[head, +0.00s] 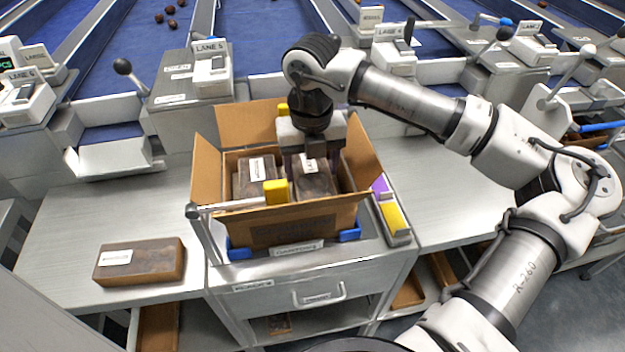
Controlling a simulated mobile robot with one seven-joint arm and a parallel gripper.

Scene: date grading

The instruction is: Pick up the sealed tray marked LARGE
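An open cardboard carton (305,222) stands on a metal stand at the centre. Two dark sealed trays lie side by side in it, a left tray (246,184) and a right tray (317,186). Each has a white label too small to read, so I cannot tell which says LARGE. Another brown sealed tray (138,263) with an unreadable label lies on the bench at left. My gripper (310,164) points down into the carton, at the back end of the right tray. Its fingertips are partly hidden, and I cannot tell whether they grip it.
The carton's raised flaps surround my gripper closely. Lane boxes and levers line the back. Bench surface is clear at right and around the left tray.

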